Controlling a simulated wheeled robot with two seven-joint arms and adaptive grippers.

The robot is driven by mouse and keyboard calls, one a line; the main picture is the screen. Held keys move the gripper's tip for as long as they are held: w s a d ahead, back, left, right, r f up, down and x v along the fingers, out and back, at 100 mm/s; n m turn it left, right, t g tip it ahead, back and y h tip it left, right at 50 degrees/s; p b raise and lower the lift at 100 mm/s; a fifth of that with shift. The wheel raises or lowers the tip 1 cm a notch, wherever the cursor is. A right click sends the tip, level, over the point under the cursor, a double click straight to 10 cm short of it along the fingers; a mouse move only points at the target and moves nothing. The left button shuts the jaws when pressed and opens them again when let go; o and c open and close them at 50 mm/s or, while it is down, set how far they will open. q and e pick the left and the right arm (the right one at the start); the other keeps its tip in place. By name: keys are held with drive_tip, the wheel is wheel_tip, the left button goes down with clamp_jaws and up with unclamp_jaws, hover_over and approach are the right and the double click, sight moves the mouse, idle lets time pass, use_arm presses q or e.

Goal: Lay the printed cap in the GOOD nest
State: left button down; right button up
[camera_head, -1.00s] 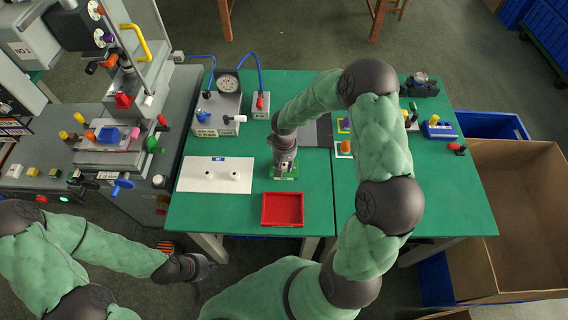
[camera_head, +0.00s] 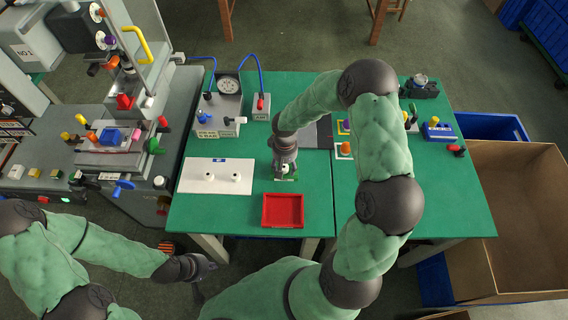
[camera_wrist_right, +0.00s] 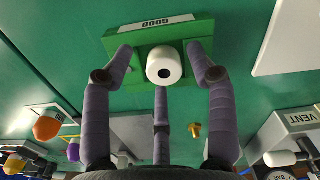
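The white cap (camera_wrist_right: 164,66) has a dark round spot on top and sits upright at the middle of the green GOOD nest (camera_wrist_right: 118,44) in the right wrist view. My right gripper (camera_wrist_right: 160,62) has its fingers standing around the cap, with visible gaps at the side fingers; it looks open. In the head view the right gripper (camera_head: 285,172) is low over the table behind the red tray, largely covering the nest. My left gripper (camera_head: 206,270) is off the table's front edge, empty, with its fingers apart.
A red tray (camera_head: 283,224) lies in front of the nest. The pad printer (camera_head: 120,150) is at far left, and a cardboard box (camera_head: 530,215) at right.

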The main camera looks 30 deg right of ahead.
sight(284, 167)
use_arm(q)
wheel_tip(284, 167, up, 3)
drive_tip(key=p, duration=0.2)
drive_tip(key=shift+r+p, duration=0.1)
drive_tip(key=shift+p, duration=0.2)
use_arm(e)
wheel_tip(284, 167, up, 12)
drive_tip(key=shift+w+r, duration=0.2)
drive_tip(key=shift+r, duration=0.05)
